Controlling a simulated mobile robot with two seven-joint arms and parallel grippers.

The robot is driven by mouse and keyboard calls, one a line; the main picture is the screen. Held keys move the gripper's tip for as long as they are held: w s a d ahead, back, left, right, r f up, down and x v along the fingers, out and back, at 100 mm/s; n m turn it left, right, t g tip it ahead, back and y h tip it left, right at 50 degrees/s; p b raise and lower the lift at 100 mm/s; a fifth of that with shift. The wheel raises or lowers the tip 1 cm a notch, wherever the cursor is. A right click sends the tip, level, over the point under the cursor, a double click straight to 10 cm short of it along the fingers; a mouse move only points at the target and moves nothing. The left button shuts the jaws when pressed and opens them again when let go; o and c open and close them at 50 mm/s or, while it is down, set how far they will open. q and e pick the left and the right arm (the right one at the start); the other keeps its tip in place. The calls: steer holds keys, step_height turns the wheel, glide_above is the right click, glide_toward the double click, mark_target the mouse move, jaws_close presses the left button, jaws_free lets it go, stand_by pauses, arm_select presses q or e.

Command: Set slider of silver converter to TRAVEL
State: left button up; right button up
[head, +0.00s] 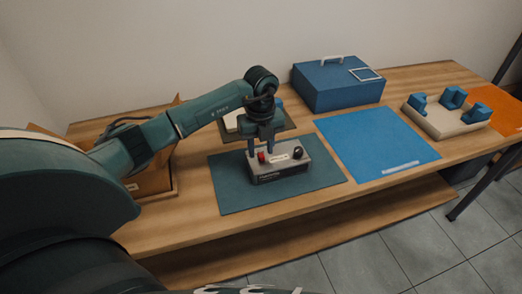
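The silver converter (281,165) is a small grey box with a dark front face, standing on the dark green mat (232,196). Its top carries a red knob or button, a pale label and a black knob. The slider and its lettering are too small to make out. My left gripper (261,150) points down at the converter's top, near the red part. Its two fingers look spread apart, one on each side of the red part; I cannot tell whether they touch the top. My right gripper is not in view.
A blue case (335,85) with a handle stands at the back. A blue mat (375,143) lies bare to the right. A beige fixture (447,120) with blue blocks stands farther right, near an orange mat (495,112). An open wooden box (158,183) sits left, partly behind my arm.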

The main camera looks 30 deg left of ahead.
mark_target(261, 155)
arm_select(q)
step_height(261, 155, up, 12)
steer(key=b, duration=0.1)
steer(key=shift+f, duration=0.15)
stand_by(0.4)
